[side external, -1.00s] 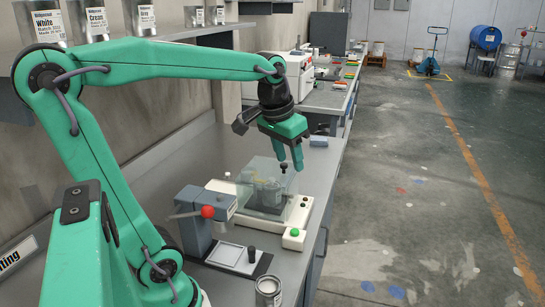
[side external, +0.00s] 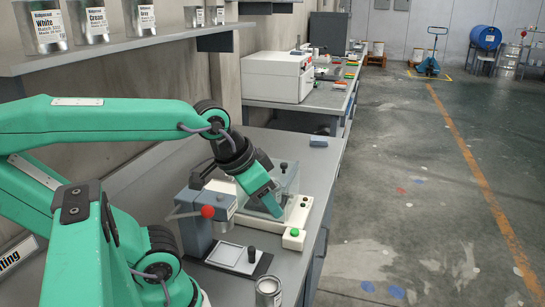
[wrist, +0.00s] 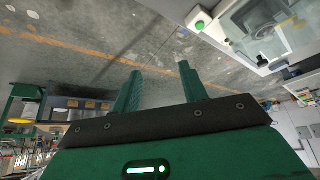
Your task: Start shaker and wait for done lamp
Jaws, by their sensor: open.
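The shaker is a white-based machine (side external: 306,205) on the bench, with a clear cover (side external: 288,180) down over its platform. A round green button (side external: 294,232) sits on its front corner; it also shows in the wrist view (wrist: 200,25). A small dark spot (wrist: 262,61) on the base may be a lamp; I see no glow there. My gripper (side external: 274,212) is tilted downward in front of the cover, a little left of and above the button. In the wrist view its two fingers (wrist: 160,70) are apart with nothing between them.
A grey device with a red knob (side external: 208,211) stands close left of the shaker. A framed white plate (side external: 228,254) and an open can (side external: 268,291) are at the bench's near end. The bench edge and open floor (side external: 400,200) lie to the right.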

